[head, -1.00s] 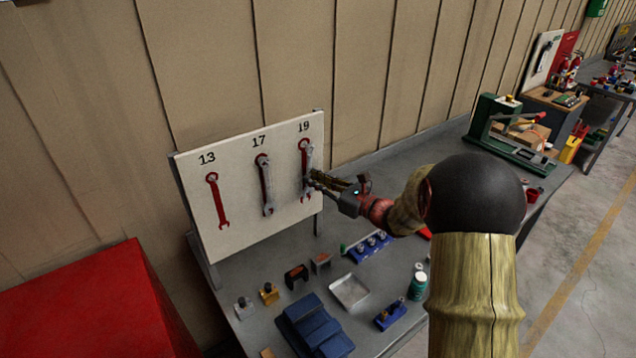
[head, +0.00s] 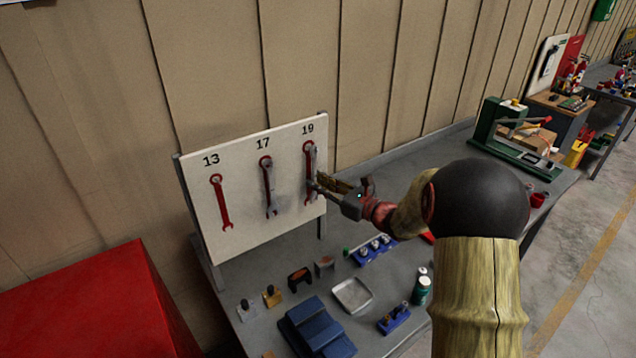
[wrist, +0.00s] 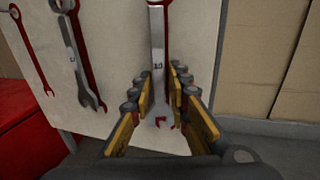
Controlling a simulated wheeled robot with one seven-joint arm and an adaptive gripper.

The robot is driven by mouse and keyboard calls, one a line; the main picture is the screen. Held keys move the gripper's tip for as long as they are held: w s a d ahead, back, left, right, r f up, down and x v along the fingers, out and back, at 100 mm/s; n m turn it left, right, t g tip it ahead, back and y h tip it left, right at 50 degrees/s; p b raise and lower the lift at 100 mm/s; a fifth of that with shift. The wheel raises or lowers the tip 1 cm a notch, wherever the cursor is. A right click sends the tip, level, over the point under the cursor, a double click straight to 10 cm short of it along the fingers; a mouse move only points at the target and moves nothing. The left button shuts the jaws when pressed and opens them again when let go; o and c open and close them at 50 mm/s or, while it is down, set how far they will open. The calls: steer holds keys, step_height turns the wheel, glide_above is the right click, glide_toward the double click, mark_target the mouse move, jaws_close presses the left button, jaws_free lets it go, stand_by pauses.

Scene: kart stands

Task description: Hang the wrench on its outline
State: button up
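The pegboard (head: 238,210) has red wrench outlines under 13, 17 and 19. A grey wrench (head: 312,160) stands upright at the 19 outline, close along it, with red showing beside it. In the wrist view the wrench (wrist: 158,60) runs between my fingertips. My gripper (head: 318,183) is at the wrench's lower shaft. In the wrist view my fingertips (wrist: 161,90) lie close on either side of the shaft with a narrow gap; I cannot tell whether they touch it. Whether the wrench rests on a peg is hidden. The 13 outline (head: 221,205) is bare.
Another grey wrench (head: 268,185) hangs at 17, to the left. Below the board, the grey bench (head: 300,255) holds a small tray (head: 352,294), blue blocks (head: 315,325) and several small items. A red cabinet (head: 90,310) stands at the lower left.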

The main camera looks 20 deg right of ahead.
steer(key=o, duration=0.3)
steer(key=shift+r, duration=0.15)
steer(key=v, duration=1.2)
